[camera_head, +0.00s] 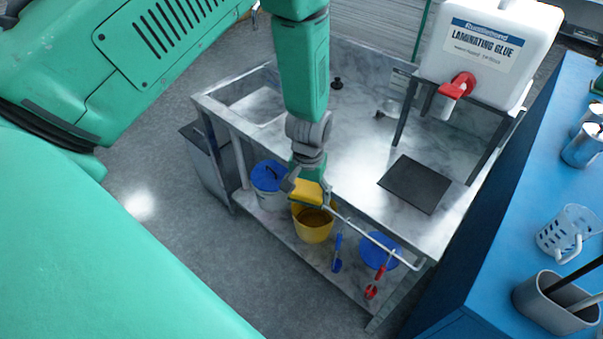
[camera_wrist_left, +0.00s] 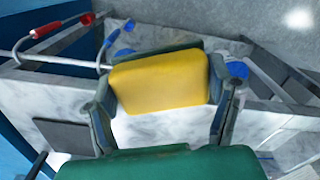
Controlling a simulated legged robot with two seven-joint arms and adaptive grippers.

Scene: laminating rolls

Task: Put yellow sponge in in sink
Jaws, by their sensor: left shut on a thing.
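My left gripper (camera_head: 306,185) is shut on the yellow sponge (camera_head: 307,193), by the counter's front edge and rail. In the wrist view the sponge (camera_wrist_left: 160,80) fills the space between the two fingers of my left gripper (camera_wrist_left: 160,95). The sink (camera_head: 257,105) is a shallow metal basin at the left end of the marble counter, up and to the left of the sponge. The sink looks empty in the part I see. My right gripper is not in view.
A yellow bucket (camera_head: 312,232) stands on the lower shelf under the gripper, beside a blue-lidded bucket (camera_head: 268,178). Brushes hang from the front rail (camera_head: 375,241). A glue canister (camera_head: 490,45) on a stand and a dark plate (camera_head: 414,184) occupy the counter's right. The counter's middle is mostly clear.

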